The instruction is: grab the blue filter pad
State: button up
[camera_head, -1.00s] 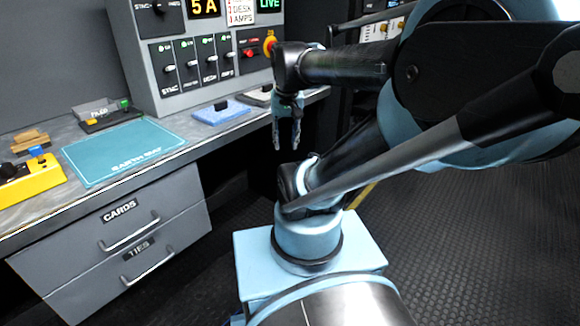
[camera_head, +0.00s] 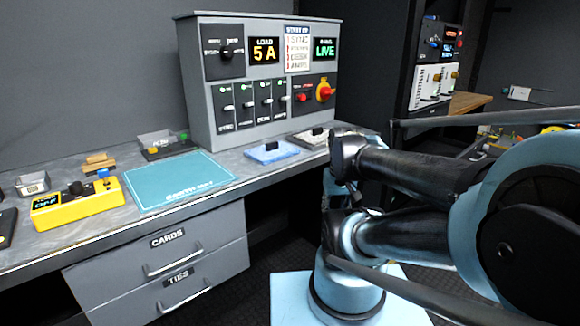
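The blue filter pad (camera_head: 272,153) lies flat on the grey bench, in front of the control panel, with a small black piece standing on top of it. My gripper (camera_head: 328,200) is at the right end of the bench, beyond the bench's front edge and to the right of the pad. Nothing touches the pad.
A light grey pad (camera_head: 312,138) lies just right of the blue one. The grey control panel (camera_head: 262,85) stands behind them. A teal mat (camera_head: 178,182), a yellow device (camera_head: 77,203) and a small tray (camera_head: 163,145) occupy the bench's left. Two drawers (camera_head: 165,265) sit below.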

aim_at(273, 151)
jog(key=u, duration=0.35)
jog(key=k, duration=1.35)
jog(key=z, duration=0.3)
jog(key=i, duration=1)
